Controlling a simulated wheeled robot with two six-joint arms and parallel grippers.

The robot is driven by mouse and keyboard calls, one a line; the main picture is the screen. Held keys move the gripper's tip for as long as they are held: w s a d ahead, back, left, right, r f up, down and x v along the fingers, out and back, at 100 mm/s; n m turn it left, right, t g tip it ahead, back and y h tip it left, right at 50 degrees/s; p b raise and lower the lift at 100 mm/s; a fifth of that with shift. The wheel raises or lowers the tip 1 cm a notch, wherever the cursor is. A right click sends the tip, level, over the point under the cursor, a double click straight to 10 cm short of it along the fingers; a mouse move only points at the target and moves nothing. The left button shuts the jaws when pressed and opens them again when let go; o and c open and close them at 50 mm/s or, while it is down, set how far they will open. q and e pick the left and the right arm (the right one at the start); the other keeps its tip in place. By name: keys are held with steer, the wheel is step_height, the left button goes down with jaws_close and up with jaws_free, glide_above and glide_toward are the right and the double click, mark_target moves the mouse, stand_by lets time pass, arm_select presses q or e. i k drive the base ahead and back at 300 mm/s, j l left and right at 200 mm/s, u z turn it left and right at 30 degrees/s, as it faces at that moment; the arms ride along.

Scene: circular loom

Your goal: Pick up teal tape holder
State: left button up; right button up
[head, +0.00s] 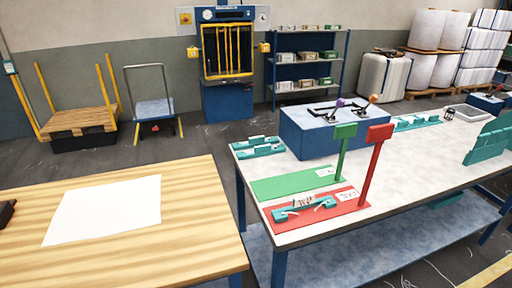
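A teal tape holder (304,207) lies on the red mat (345,208) at the front of the long work table, with small whitish and brown pieces on it. More teal holders (257,150) stand at the table's back left corner, left of the blue box. Other teal pieces (415,122) stand further back to the right of the box. Neither of my grippers shows in the head view.
A green mat (290,184) lies behind the red one. A green sign (345,131) and a red sign (380,134) stand upright on posts by the mats. A blue box (310,139) stands behind. A wooden table (190,220) with white paper (105,208) is at left.

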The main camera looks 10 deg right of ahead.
mark_target(261, 150)
steer(key=i+l+u, duration=0.4)
steer(key=l, duration=0.25)
steer(key=i+l+u, duration=0.1)
steer(key=l+u, duration=0.15)
steer(key=l, duration=0.1)
